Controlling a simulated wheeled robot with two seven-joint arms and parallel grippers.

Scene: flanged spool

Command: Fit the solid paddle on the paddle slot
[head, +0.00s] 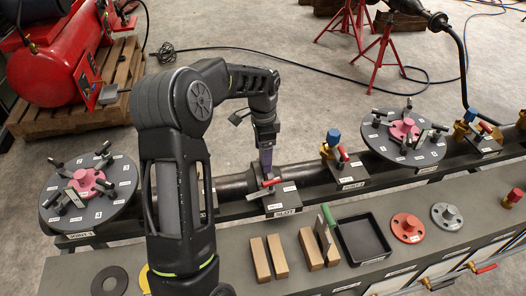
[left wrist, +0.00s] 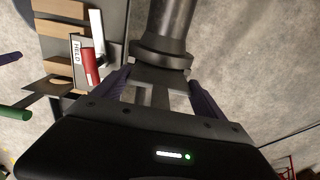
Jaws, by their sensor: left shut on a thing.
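My left gripper (head: 266,168) points down at the dark pipe line, just behind a small plate with a red handle (head: 272,182). In the left wrist view its purple fingers (left wrist: 160,95) are shut on a grey flat piece (left wrist: 158,76), seemingly the solid paddle. The piece lies against the end of a dark flanged pipe (left wrist: 165,48). The arm and fingers hide the paddle in the head view, and I cannot tell whether it sits in the slot. The right gripper is not in view.
Two round dark plates with clamps (head: 90,194) (head: 403,137) stand left and right on the pipe line. The front bench holds wooden blocks (head: 277,256), a green-handled tool (head: 328,218), a black tray (head: 363,238), and red (head: 407,227) and grey (head: 446,216) flanges.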

